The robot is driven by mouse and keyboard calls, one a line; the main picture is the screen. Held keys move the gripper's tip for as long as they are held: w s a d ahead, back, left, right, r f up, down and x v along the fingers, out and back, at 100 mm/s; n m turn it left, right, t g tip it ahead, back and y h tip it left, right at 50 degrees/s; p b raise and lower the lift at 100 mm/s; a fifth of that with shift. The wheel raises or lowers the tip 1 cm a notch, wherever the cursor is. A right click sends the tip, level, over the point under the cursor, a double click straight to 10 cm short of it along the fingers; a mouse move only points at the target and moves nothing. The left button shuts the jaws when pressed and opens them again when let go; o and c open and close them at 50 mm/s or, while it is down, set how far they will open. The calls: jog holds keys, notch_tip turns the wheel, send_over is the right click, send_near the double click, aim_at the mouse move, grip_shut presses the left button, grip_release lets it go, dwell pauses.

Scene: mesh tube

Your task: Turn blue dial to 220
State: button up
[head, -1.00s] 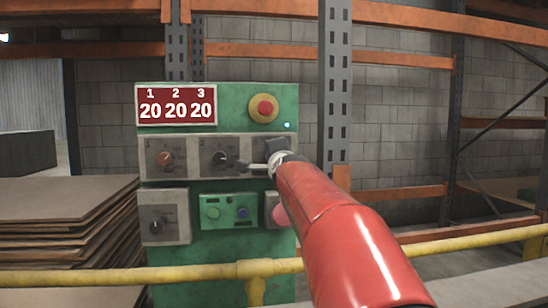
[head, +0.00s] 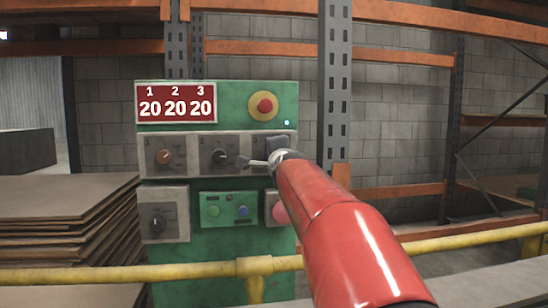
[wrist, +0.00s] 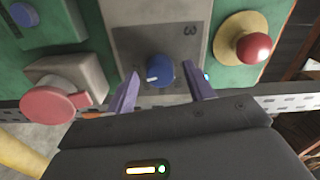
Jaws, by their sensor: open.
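The blue dial (wrist: 160,70) sits on a dark square plate (wrist: 135,45) marked 3 in the wrist view. A white pointer mark shows on its lower left side. My gripper (wrist: 160,86) is open, with one purple finger on each side of the dial; I cannot tell whether they touch it. In the head view my gripper (head: 258,162) is at the right end of the panel's middle row, and my red arm hides the blue dial there. The red display (head: 176,104) reads 20 under each of 1, 2 and 3.
A yellow rail (head: 200,272) crosses in front. Stacked boards (head: 60,230) stand at left.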

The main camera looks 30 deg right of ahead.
jog(key=shift+s, duration=0.1)
jog(key=p+v, duration=0.1)
jog(key=v, duration=0.6)
jog(key=shift+s, duration=0.35)
jog(key=shift+a, duration=0.15)
jog(key=s+a+f+n+g+y, duration=0.2)
jog(key=s+a+f+n+y, duration=0.1)
jog(key=s+a+f+n, duration=0.3)
jog(key=s+a+f+n+g+y, duration=0.25)
jog(key=a+f+n, duration=0.2)
jog(key=f, duration=0.45)
jog(key=s+a+f+n+g, duration=0.2)
jog(key=s+f+n+g, duration=0.1)
jog(key=s+f, duration=0.5)
jog(key=s+a+f+n+g, duration=0.3)
jog(key=s+f+n, duration=0.3)
jog(key=s+f, duration=0.3)
jog(key=shift+s+g, duration=0.65)
jog(key=shift+s, duration=0.25)
